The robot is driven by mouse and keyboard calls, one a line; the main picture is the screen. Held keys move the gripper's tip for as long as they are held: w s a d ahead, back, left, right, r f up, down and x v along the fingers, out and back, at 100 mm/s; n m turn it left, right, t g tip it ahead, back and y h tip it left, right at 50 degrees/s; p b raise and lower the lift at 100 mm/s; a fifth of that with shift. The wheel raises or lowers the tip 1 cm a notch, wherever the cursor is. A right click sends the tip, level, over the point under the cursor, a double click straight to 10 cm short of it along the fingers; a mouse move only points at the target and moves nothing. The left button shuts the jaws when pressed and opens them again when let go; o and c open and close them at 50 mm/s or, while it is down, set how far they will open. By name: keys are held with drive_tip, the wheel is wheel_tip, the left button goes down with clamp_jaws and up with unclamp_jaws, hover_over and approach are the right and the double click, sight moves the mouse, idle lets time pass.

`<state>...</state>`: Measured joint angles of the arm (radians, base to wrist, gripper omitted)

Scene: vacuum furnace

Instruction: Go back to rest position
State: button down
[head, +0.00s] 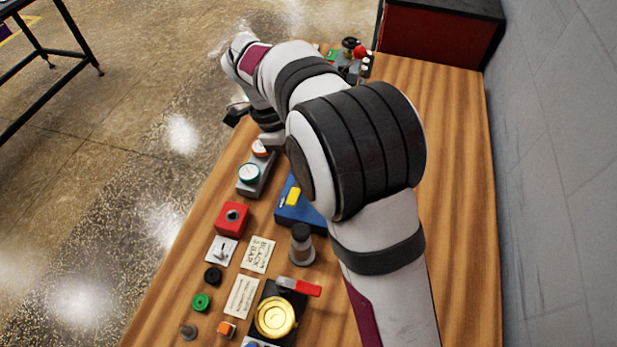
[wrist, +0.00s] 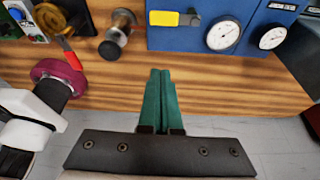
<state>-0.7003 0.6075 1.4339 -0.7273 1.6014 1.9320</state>
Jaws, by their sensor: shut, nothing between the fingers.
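My arm reaches from the lower right over the wooden table in the head view, and my gripper is hidden there behind the arm links. In the wrist view my gripper (wrist: 162,98) shows as two green fingers pressed together, with nothing between them. The fingers point toward the table's wooden surface (wrist: 108,80), clear of the blue box with dials (wrist: 198,38).
In the head view the table (head: 465,200) holds a red button box (head: 232,219), a grey box with round knobs (head: 250,177), a blue box (head: 298,211), a brass dish (head: 276,317) and a red-handled lever (head: 300,287). A grey wall (head: 560,170) stands to the right.

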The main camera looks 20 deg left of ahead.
drive_tip(key=shift+r, duration=0.15)
drive_tip(key=s+d+r+n+g+y, duration=0.1)
drive_tip(key=s+d+r+n+y, duration=0.2)
drive_tip(key=s+d, duration=0.4)
drive_tip(key=s+d+r+n+y, duration=0.1)
drive_tip(key=s+d+r+n, duration=0.4)
drive_tip(key=d, duration=0.5)
drive_tip(key=s+d+f+n+t+y, duration=0.1)
drive_tip(key=s+f+n, duration=0.3)
drive_tip(key=s, duration=0.6)
drive_tip(key=shift+d+n+y, duration=0.3)
drive_tip(key=shift+d+n, duration=0.05)
drive_tip(key=shift+n, duration=0.15)
